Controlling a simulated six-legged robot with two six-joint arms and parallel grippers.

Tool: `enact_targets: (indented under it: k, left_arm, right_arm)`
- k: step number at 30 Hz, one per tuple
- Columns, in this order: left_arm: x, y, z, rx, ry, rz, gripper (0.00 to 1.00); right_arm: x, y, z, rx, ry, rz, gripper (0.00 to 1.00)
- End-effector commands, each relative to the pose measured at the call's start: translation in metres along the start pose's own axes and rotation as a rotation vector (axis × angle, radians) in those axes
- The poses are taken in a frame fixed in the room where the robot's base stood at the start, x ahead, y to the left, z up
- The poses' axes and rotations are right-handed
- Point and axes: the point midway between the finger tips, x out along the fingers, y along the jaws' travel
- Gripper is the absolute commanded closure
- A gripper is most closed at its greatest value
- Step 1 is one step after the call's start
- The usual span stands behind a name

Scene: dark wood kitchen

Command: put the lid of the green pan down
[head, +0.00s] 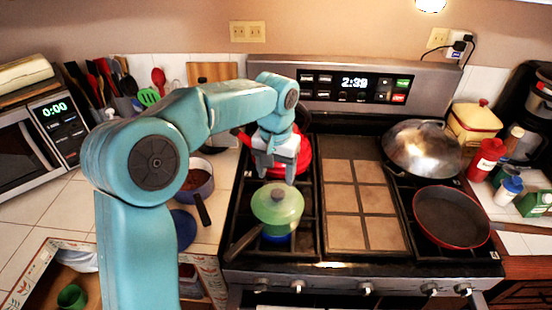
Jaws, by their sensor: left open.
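The green pan (262,236) stands on the front left burner, its dark handle pointing to the lower left. Its light green lid (285,205) lies on top, with a small knob (277,193) in the middle. A blue band shows under the pan. My left gripper (276,176) points down just above and behind the knob, its fingers apart. I cannot tell whether the fingers touch the knob. My right gripper is not in view.
A red pot (304,155) stands behind my left gripper. A saucepan (198,183) is on the left counter. A tiled griddle (345,200) fills the stove's middle. A domed wok (423,150) and a red-rimmed frying pan (452,218) stand at the right.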

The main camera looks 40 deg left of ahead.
Motion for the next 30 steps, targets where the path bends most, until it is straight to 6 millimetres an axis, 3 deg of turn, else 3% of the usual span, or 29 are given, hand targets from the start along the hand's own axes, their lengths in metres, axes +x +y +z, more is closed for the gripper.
enact_targets:
  k: [4, 9, 30]
  left_arm:
    - [-0.030, 0.001, -0.001, 0.001, 0.002, 0.001, 0.37]
    - [-0.047, 0.000, 0.000, 0.001, 0.000, 0.000, 0.37]
    - [-0.050, 0.000, 0.000, 0.000, -0.002, 0.000, 0.37]
  right_arm:
    - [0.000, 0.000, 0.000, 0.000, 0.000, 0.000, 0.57]
    - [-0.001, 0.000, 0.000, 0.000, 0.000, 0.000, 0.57]
    - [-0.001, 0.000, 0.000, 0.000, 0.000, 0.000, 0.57]
